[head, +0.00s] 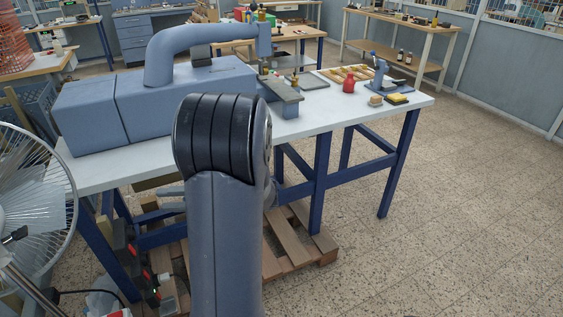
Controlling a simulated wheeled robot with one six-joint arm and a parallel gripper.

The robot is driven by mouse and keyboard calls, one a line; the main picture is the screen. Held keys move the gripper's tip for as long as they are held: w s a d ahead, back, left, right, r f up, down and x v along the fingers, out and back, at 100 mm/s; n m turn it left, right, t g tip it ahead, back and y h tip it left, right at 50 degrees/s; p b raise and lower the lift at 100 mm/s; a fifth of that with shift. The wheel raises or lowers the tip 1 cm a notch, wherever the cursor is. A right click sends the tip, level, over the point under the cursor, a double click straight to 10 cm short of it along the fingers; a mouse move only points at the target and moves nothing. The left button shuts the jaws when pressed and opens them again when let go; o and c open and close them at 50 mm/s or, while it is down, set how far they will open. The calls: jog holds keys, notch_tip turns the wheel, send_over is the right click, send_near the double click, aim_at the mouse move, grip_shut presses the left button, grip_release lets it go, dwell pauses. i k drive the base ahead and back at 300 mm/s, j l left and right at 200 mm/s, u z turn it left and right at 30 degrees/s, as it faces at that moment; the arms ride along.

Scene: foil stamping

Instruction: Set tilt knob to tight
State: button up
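A blue-grey stamping machine (190,85) stands on the white-topped workbench (325,112). Its curved arm reaches right to an upright press head (264,42), with small brass-coloured parts at its top and a flat plate (280,90) below. The tilt knob is too small or hidden to make out, so its setting cannot be read. My arm rises in front of the bench and covers part of the machine's front. Grey finger-like parts of my gripper (171,197) show just left of the arm, below the bench top. The rest is hidden, and I see nothing held.
A fan (35,195) stands at left. A wooden pallet (290,245) lies under the bench. The floor at right is clear.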

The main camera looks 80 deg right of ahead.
aim_at(22, 232)
jog(key=k+l, duration=0.25)
jog(key=l, duration=0.15)
jog(key=k+l, duration=0.3)
jog(key=i+l+u, duration=0.1)
jog(key=u, duration=0.25)
jog(key=i+l+u, duration=0.15)
jog(key=u, duration=0.2)
